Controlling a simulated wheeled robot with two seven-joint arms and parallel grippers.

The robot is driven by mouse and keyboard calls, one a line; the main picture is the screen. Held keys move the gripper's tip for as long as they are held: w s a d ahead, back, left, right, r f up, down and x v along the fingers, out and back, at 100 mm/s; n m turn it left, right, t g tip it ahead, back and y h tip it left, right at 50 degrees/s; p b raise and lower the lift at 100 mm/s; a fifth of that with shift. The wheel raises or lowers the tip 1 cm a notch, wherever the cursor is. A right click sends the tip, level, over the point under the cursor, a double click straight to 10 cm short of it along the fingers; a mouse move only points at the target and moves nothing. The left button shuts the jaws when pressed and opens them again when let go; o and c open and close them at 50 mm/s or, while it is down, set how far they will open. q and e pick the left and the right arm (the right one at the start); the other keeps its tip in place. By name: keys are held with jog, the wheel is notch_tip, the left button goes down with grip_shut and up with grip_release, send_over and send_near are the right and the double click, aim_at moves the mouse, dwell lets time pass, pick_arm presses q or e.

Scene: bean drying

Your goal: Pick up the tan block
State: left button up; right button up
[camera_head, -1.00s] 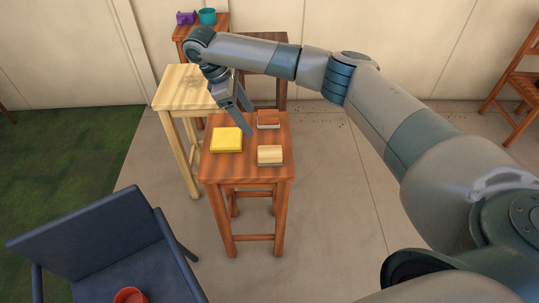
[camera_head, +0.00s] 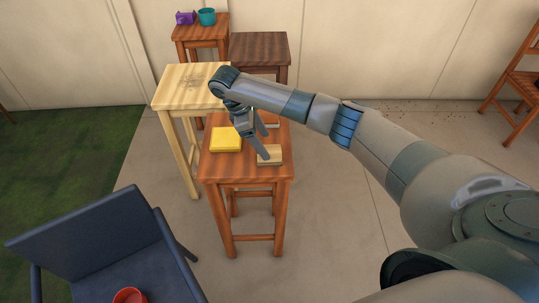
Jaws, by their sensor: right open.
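The tan block (camera_head: 271,155) lies on the near right part of the reddish-brown stool (camera_head: 236,173). My right gripper (camera_head: 265,143) is open and empty. It points down over the stool, with its fingers at the far left side of the tan block. One fingertip overlaps the block's edge in the picture; I cannot tell whether it touches. A yellow block (camera_head: 226,139) lies to the left of the fingers on the same stool. The brown block at the back of this stool is hidden behind my right arm. My left gripper is not in view.
A farther stool bears a purple object (camera_head: 185,18) and a teal cup (camera_head: 207,16). A blue chair (camera_head: 100,245) with a red bowl (camera_head: 130,296) is at the near left.

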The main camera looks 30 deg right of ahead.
aim_at(269, 150)
jog(key=shift+f, duration=0.1)
jog(key=shift+s+d+f+p, duration=0.1)
jog(key=shift+d+f+p, duration=0.1)
jog(key=shift+p, duration=0.15)
jog(key=p+x, duration=0.1)
jog(key=x, duration=0.3)
jog(key=shift+f, duration=0.25)
jog(key=c, duration=1.2)
